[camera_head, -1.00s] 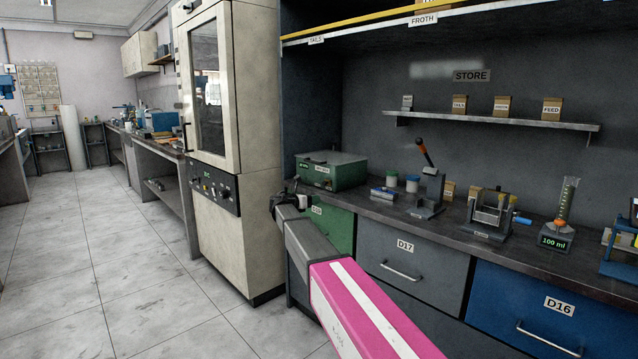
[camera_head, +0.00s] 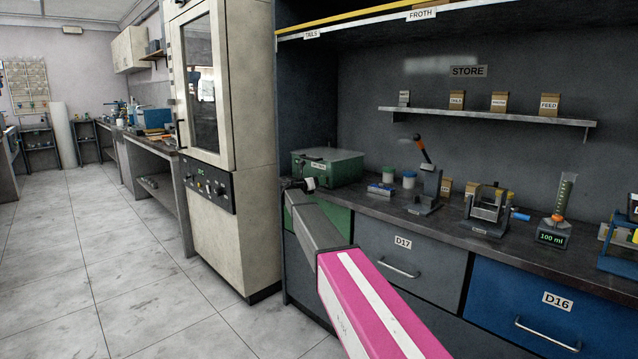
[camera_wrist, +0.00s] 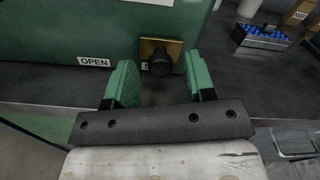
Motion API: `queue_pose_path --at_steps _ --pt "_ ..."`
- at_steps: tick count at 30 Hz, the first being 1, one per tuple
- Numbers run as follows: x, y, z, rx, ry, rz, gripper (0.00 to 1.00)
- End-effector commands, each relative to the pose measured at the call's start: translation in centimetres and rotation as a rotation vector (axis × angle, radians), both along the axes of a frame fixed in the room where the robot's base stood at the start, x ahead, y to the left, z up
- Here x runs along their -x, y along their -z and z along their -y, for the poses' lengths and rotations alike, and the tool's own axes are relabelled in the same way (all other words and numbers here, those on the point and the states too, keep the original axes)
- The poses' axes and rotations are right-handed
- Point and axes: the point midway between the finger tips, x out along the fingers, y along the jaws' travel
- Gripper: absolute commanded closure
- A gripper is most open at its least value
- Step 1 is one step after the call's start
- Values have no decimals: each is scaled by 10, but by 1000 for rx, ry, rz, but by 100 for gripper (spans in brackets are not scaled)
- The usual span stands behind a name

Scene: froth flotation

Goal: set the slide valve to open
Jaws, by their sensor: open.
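The slide valve is on the front of a green box (camera_head: 328,167) on the bench. In the wrist view, it has a black round knob (camera_wrist: 160,64) on a brass plate (camera_wrist: 174,46). An OPEN label (camera_wrist: 94,62) is on the box front to the left of the knob. A second label beside the knob is mostly hidden; only an S shows. My gripper (camera_wrist: 160,82) is open, its green fingers on either side of the knob near their tips, with visible gaps on both sides. In the head view, my gripper (camera_head: 299,184) is at the box's front left.
A blue-topped rack (camera_wrist: 262,38) and small jars (camera_head: 409,180) stand right of the box. A lever press (camera_head: 425,185) stands further right. A tall cream cabinet (camera_head: 215,130) is left of the box. Drawer D17 (camera_head: 400,265) is below the bench top.

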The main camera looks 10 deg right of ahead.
Motion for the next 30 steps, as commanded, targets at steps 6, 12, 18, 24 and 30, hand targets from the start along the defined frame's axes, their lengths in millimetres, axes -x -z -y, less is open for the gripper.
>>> queue_pose_path --at_steps 6,12,18,24,30 --pt "-5 0 7 0 0 0 50" --pt "-5 0 7 0 0 0 66" --pt "-5 0 7 0 0 0 100" --pt "-17 0 0 0 -1 0 100" --pt "-52 0 -24 -1 -1 1 100"
